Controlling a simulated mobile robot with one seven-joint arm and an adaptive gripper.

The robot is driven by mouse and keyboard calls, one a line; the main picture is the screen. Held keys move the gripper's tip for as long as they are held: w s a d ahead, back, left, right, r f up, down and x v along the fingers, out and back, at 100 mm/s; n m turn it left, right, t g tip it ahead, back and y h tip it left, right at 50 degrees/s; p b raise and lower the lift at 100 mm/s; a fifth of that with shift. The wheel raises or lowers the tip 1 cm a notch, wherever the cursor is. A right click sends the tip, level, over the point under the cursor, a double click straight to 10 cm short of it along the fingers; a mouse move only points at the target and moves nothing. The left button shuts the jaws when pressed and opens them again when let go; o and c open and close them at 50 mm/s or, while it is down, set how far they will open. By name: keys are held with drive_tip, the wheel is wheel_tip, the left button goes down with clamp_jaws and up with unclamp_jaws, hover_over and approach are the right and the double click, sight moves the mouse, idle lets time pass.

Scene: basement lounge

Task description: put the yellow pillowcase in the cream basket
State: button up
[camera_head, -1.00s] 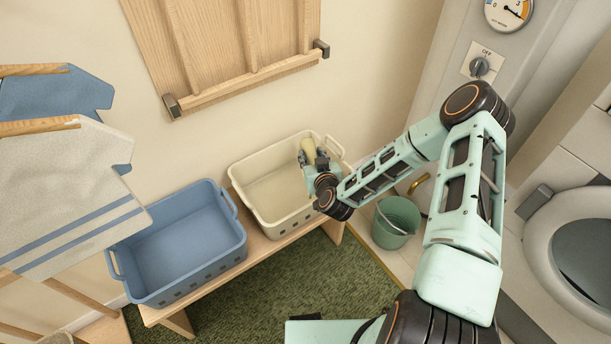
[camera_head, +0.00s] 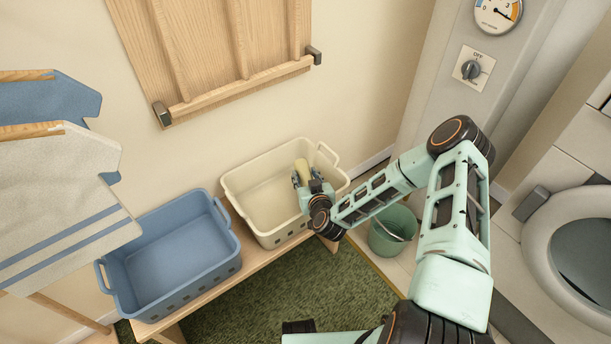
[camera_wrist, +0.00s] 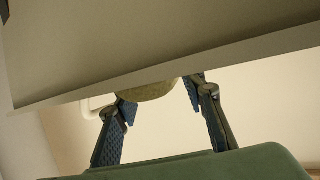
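The cream basket (camera_head: 252,205) stands on a low wooden bench against the wall, with holes in its side. My gripper (camera_head: 304,176) reaches in from the right and is over the right half of this basket. A pale yellow rolled or bunched piece, which looks like the yellow pillowcase (camera_head: 302,165), is between its fingers. In the wrist view, the two blue-padded fingers (camera_wrist: 158,97) stand apart with a rounded, dull yellowish shape (camera_wrist: 147,92) between their tips. A large greyish surface hides much of that view. I cannot tell whether the piece touches the basket floor.
A blue basket (camera_head: 172,252) stands to the left on the bench (camera_head: 255,257). A rack with a striped white towel (camera_head: 60,200) and a blue cloth (camera_head: 45,105) is at far left. A green bucket (camera_head: 392,232) stands right of the bench, and a round-doored appliance (camera_head: 575,250) at far right.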

drive_tip(key=shift+o, duration=1.2)
drive_tip(key=shift+r, duration=0.15)
drive_tip(key=shift+s+r, duration=0.15)
drive_tip(key=shift+s, duration=0.1)
drive_tip(key=p+v, duration=0.2)
drive_tip(key=v, duration=0.9)
drive_tip(key=shift+s+d+r, duration=0.15)
drive_tip(key=shift+s, duration=0.05)
